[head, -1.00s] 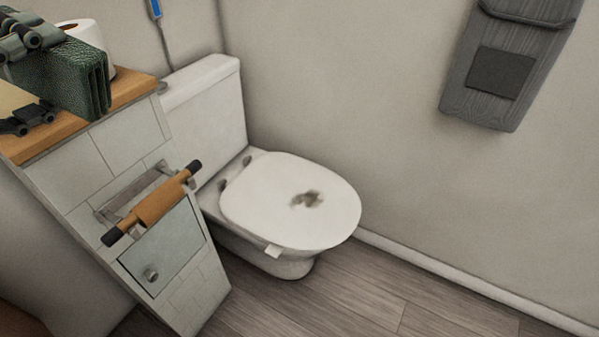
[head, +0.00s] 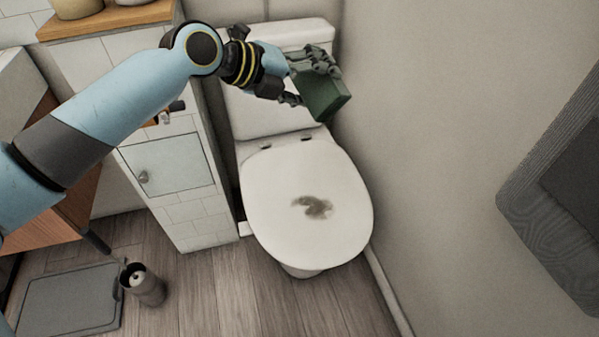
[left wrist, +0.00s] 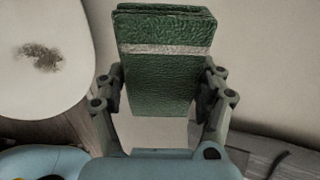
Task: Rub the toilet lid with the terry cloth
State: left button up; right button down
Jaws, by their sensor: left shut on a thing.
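The toilet lid (head: 285,225) is white and closed, with a brown-grey smudge (head: 312,207) near its middle. It also shows at the left of the left wrist view (left wrist: 40,95), smudge included. My left gripper (head: 318,75) is shut on the green folded terry cloth (head: 325,98). It holds the cloth in the air, in the picture over the right part of the cistern and above the lid's back end, apart from the smudge. In the left wrist view the cloth (left wrist: 160,80) sits between both fingers, with a pale stripe across it. My right gripper is not in view.
A tiled cabinet (head: 190,212) with a wooden top (head: 110,20) stands left of the toilet. A grey wall-mounted panel (head: 555,195) is at the right. A dark cylindrical container (head: 145,287) and a grey mat (head: 70,298) are on the floor at lower left.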

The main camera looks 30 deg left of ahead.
pick_arm(q)
jog(key=a+f+g+y+b, duration=0.1)
jog(key=f+g+b, duration=0.3)
jog(key=f, duration=0.6)
jog(key=s+a+f+g+y+b, duration=0.1)
jog(key=f+g+b, duration=0.3)
jog(key=f, duration=0.7)
jog(key=s+a+f+g+y+b, duration=0.1)
jog(key=f+g+y+b, duration=0.1)
jog(key=f, duration=0.8)
jog(key=shift+s+a+f+g+b, duration=0.1)
jog(key=shift+a+g+b, duration=0.05)
jog(key=shift+g+b, duration=0.4)
jog(key=shift+s+a+f+g+b, duration=0.1)
jog(key=shift+g+b, duration=0.25)
jog(key=shift+b, duration=0.35)
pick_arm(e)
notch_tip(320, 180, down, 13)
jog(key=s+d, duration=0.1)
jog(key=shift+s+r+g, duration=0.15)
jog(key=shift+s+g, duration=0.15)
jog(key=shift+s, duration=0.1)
pick_arm(q)
jog(key=shift+w+r, duration=0.1)
jog(key=shift+w, duration=0.05)
